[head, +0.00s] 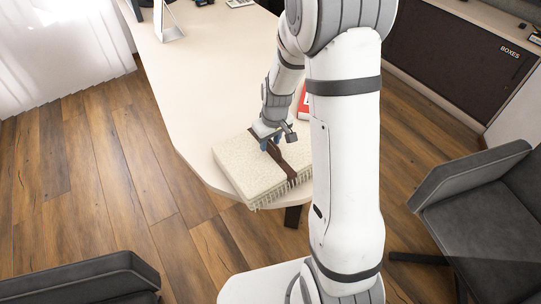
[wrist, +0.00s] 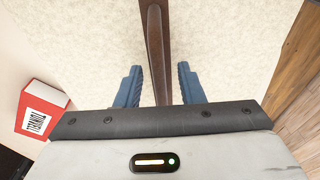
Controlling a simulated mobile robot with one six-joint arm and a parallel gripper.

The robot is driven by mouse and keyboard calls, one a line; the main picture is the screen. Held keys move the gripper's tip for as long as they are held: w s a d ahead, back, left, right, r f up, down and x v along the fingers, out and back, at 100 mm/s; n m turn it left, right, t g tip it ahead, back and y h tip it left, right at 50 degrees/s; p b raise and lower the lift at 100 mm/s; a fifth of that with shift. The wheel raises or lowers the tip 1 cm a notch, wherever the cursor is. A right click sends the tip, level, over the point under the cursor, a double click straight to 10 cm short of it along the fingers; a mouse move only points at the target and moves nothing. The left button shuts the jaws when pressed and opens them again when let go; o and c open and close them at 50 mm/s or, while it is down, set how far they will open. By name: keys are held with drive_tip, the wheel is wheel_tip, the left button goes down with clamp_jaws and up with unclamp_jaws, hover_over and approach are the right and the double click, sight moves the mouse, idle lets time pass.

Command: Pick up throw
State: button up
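The throw (head: 240,168) is a folded cream blanket with a fringed edge and a dark brown strap around it. It lies on the near corner of the pale table. In the wrist view the throw (wrist: 220,40) fills most of the picture, with the brown strap (wrist: 155,50) running up the middle. My gripper (head: 271,143) is over the throw at the strap. In the wrist view its two blue fingers (wrist: 159,85) stand apart, one on each side of the strap, with gaps between. Whether the fingertips touch the throw is unclear.
A red book or box (wrist: 42,110) lies on the table beside the throw; part of it also shows in the head view (head: 303,103). Grey chairs stand at right (head: 480,210) and lower left (head: 85,280). The table (head: 205,75) is clear left of my arm. A dark-fronted cabinet (head: 455,60) is at right.

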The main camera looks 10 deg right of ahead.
drive_tip(key=shift+c, duration=0.3)
clamp_jaws()
idle(1.0)
